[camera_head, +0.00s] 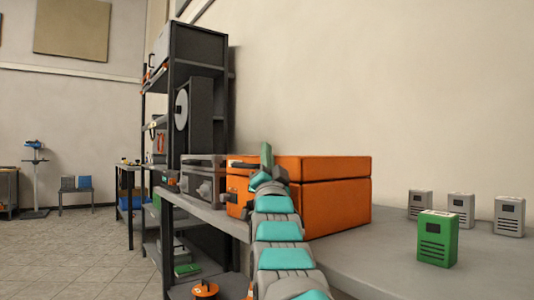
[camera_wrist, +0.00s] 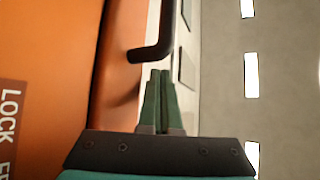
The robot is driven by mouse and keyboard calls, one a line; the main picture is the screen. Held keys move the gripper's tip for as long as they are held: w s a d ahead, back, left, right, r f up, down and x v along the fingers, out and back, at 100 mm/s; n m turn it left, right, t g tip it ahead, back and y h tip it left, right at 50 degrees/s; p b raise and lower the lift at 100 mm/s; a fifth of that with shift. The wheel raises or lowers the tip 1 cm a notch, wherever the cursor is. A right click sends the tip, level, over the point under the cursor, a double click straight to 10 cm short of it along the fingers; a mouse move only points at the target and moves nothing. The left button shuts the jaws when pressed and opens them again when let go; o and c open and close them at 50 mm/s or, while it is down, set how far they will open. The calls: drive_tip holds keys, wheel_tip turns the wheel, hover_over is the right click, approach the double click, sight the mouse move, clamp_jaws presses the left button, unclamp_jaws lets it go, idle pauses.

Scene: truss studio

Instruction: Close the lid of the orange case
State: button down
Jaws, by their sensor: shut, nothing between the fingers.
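The orange case (camera_head: 340,210) stands on the grey bench. Its lid (camera_head: 330,168) lies level over the body, with a thin dark seam between them. Whether it is fully pressed down, I cannot tell. My gripper (camera_head: 266,152) is in front of the case near its left part, and my arm hides part of the front. In the wrist view my gripper (camera_wrist: 164,74) is shut and empty, its green fingers together. They point toward a black handle-like bar (camera_wrist: 155,48) beside the orange case surface (camera_wrist: 50,60); contact is unclear. A dark label reads "LOCK".
A grey case (camera_head: 203,178) stands on the bench left of the orange case. A green box (camera_head: 437,238) and several white boxes (camera_head: 509,215) stand at right. A dark shelf rack (camera_head: 200,90) rises behind at left. The bench top (camera_head: 390,262) is clear at front right.

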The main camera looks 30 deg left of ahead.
drive_tip(key=v, duration=0.7)
drive_tip(key=shift+s+f, duration=0.2)
drive_tip(key=shift+f, duration=0.1)
drive_tip(key=shift+d, duration=0.15)
